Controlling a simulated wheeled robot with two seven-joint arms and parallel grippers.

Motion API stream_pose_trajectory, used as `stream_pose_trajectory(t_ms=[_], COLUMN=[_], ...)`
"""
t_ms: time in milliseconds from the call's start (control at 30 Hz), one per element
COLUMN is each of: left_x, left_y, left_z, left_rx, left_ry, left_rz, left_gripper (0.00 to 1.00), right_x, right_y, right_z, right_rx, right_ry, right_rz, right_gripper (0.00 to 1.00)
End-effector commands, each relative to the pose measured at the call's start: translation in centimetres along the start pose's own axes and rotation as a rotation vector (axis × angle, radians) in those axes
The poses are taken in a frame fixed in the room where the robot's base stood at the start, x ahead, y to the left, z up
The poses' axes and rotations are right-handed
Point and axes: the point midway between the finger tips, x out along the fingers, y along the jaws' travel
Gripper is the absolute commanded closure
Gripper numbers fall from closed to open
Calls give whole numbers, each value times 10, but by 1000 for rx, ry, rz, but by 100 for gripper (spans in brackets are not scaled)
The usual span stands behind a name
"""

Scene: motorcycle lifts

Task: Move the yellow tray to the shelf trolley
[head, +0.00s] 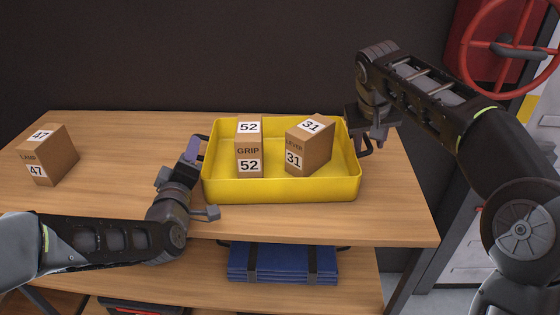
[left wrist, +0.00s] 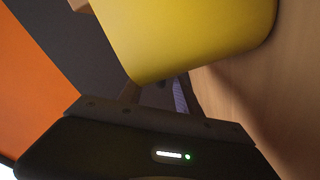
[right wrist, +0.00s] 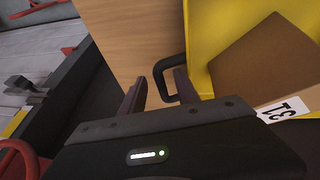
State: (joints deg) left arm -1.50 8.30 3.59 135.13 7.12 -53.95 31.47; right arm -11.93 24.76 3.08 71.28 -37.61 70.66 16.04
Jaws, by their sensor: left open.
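The yellow tray (head: 280,190) sits on the wooden bench top with two cardboard boxes in it, one marked 52 GRIP (head: 249,150) and one marked 31 LEVER (head: 310,146). My left gripper (head: 202,183) is open beside the tray's left wall, near its dark left handle (head: 203,138). The tray's yellow wall fills much of the left wrist view (left wrist: 190,35). My right gripper (head: 372,143) is at the tray's right side. In the right wrist view its fingers (right wrist: 160,92) are apart, with the dark right handle (right wrist: 161,75) between them. I cannot identify the shelf trolley.
A box marked 47 (head: 48,155) stands at the left of the bench top (head: 120,150). A folded blue item with dark straps (head: 282,263) lies on the lower shelf. A red wheel (head: 465,45) is at the upper right. A dark wall stands behind the bench.

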Motion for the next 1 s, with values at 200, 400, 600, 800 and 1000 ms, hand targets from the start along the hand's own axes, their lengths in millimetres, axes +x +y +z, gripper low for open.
stream_pose_trajectory(t_ms=[200, 400, 600, 800, 1000], left_x=[31, 43, 44, 44, 44], left_y=[-1, 0, 0, 0, 0], left_z=[0, 0, 0, 0, 0], left_rx=[0, 0, 0, 0, 0], left_ry=[0, 0, 0, 0, 0], left_rz=[-1, -1, -1, 0, 0], left_gripper=[60, 60, 60, 71, 87], right_x=[31, 43, 44, 44, 44], right_y=[0, 0, 0, 0, 0], right_z=[0, 0, 0, 0, 0], right_rx=[0, 0, 0, 0, 0], right_ry=[-2, -1, 0, 0, 0], right_rz=[0, -1, -1, -1, -1], right_gripper=[62, 62, 62, 74, 90])
